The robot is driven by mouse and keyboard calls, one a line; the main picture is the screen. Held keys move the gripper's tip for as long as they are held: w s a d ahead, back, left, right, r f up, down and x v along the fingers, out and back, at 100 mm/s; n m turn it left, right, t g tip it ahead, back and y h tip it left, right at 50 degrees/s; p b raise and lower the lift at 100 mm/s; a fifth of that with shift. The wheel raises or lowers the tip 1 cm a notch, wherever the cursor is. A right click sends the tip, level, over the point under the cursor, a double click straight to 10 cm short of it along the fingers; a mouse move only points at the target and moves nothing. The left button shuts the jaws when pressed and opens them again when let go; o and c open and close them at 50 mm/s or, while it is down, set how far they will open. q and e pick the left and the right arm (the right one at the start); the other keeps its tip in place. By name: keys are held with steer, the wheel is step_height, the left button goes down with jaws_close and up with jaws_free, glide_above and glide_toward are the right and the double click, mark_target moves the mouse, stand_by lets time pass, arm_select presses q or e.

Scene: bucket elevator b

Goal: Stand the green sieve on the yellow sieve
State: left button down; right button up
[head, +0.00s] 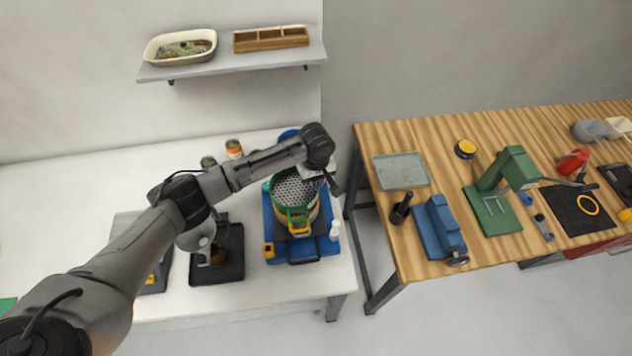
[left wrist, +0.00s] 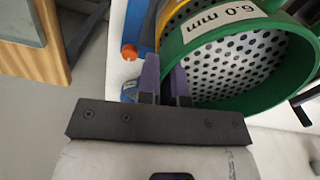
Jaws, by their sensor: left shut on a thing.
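The green sieve (head: 290,188) has a perforated pale plate and sits over the yellow sieve (head: 309,217) on the blue shaker base. In the left wrist view the green sieve (left wrist: 240,102) shows a "6.0 mm" label inside its wall, with part of the yellow sieve (left wrist: 184,13) behind it. My left gripper (head: 320,179) is at the right side of the green rim. Its two purple fingers (left wrist: 166,88) are shut on that rim, one on each side of the wall. I cannot tell whether the green sieve rests on the yellow one or hangs just above it.
The blue shaker base (head: 291,250) stands on the white table. A black device (head: 222,268) stands to its left, and small white bottles (head: 335,230) at its right. Two tins (head: 234,148) are behind. A wooden bench (head: 440,150) with tools stands to the right, across a gap.

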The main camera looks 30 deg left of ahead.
arm_select(q)
steer(key=shift+f, duration=0.7)
steer(key=shift+f, duration=0.15)
steer(key=shift+f, duration=0.1)
steer(key=shift+f, duration=0.35)
steer(key=c, duration=1.3)
jaws_free()
